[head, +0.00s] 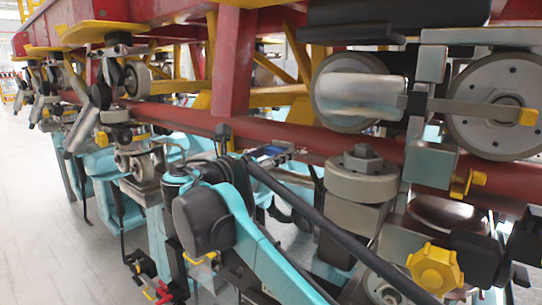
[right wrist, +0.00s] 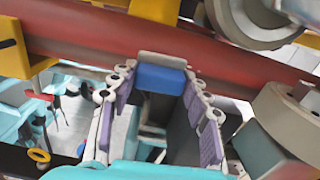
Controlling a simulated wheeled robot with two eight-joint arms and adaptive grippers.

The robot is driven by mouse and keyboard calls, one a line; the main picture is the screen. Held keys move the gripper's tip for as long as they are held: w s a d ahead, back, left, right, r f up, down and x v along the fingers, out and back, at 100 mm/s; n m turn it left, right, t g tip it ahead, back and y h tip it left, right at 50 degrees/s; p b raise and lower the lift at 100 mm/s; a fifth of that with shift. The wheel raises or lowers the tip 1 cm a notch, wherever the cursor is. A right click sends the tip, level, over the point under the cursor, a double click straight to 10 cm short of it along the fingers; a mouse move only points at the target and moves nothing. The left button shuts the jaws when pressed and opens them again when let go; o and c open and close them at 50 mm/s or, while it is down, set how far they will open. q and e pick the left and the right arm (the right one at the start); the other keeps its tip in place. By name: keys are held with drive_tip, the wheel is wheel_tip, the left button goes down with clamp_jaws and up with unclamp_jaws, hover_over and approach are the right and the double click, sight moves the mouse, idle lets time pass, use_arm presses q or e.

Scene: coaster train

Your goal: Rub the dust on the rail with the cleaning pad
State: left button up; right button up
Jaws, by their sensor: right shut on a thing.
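The red rail (head: 300,138) runs from the left to the lower right in the head view. It crosses the upper part of the right wrist view (right wrist: 90,42). My right gripper (head: 270,154) is beside the rail's lower edge. In the right wrist view its two fingers with purple pads (right wrist: 158,82) are shut on the blue cleaning pad (right wrist: 160,78), which has a grey plate at its far side. The plate overlaps the rail's lower edge in that view; I cannot tell whether it touches. I cannot make out any dust. My left gripper is not seen.
Large grey wheels (head: 497,105) sit above the rail at the right. A round metal wheel (head: 361,178) stands right of my right gripper. A yellow knob (head: 435,268) is at the lower right. Open pale floor (head: 35,200) lies at the left.

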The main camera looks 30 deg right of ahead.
drive_tip(key=shift+w+d+f, duration=0.15)
drive_tip(key=shift+d, duration=0.25)
drive_tip(key=shift+a, duration=0.1)
drive_tip(key=shift+a, duration=0.1)
drive_tip(key=shift+w+d, duration=0.15)
drive_tip(key=shift+d, duration=0.4)
drive_tip(key=shift+w+d, duration=0.15)
drive_tip(key=shift+d, duration=0.2)
